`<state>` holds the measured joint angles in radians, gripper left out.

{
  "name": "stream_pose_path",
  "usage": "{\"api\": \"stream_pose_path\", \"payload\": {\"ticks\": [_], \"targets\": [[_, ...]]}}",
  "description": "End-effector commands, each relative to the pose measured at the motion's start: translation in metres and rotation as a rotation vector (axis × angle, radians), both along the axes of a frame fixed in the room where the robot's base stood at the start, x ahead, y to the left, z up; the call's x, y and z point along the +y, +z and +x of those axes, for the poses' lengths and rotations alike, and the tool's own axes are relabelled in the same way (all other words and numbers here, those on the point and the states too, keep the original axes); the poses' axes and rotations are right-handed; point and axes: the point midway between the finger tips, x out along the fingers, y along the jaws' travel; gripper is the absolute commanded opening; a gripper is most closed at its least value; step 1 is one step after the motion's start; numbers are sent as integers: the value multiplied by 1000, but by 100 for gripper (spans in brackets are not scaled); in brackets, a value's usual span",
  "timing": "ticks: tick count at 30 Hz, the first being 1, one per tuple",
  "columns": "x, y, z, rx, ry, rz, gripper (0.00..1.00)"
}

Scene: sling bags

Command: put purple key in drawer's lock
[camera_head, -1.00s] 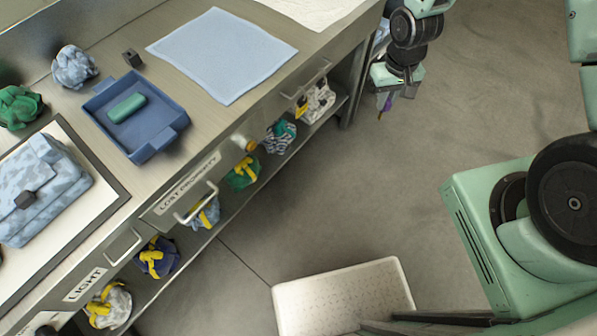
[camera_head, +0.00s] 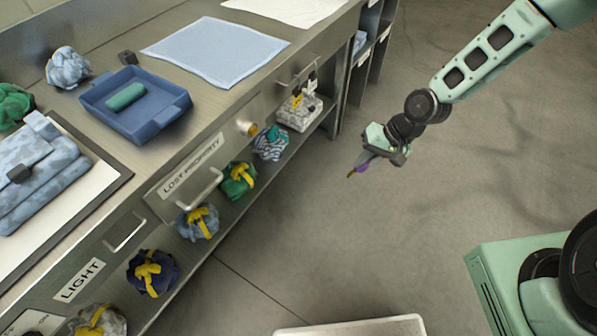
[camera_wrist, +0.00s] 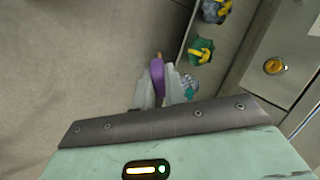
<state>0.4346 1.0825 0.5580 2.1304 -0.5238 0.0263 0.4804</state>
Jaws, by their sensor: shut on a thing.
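My gripper (camera_head: 366,160) is shut on the purple key (camera_head: 359,169), above the open floor to the right of the counter front. In the wrist view the purple key (camera_wrist: 157,78) stands between the two pale fingertips (camera_wrist: 160,92), pointing away from the wrist; its yellowish tip shows in the head view. The brass lock (camera_head: 247,129) sits on the counter front, at the right end of the "LOST PROPERTY" drawer (camera_head: 163,190). The lock also shows in the wrist view (camera_wrist: 275,65), apart from the key. The drawer looks closed.
A shelf under the drawers holds several bundled bags, including a green one (camera_head: 238,181). On top are a blue tray (camera_head: 165,130) with a green case, a light blue cloth (camera_head: 215,50) and a blue bag (camera_head: 40,180). The floor (camera_head: 330,250) before the counter is mostly clear.

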Motion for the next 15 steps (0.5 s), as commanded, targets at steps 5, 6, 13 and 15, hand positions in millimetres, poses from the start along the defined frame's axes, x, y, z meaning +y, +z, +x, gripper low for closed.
{"api": "stream_pose_path", "payload": {"ticks": [5,6,13,15], "targets": [[57,-47,5,-41,-124,298,0],[69,-51,7,-58,-152,364,0],[128,-58,17,-185,-318,704,0],[142,-55,22,-236,-367,794,0]]}}
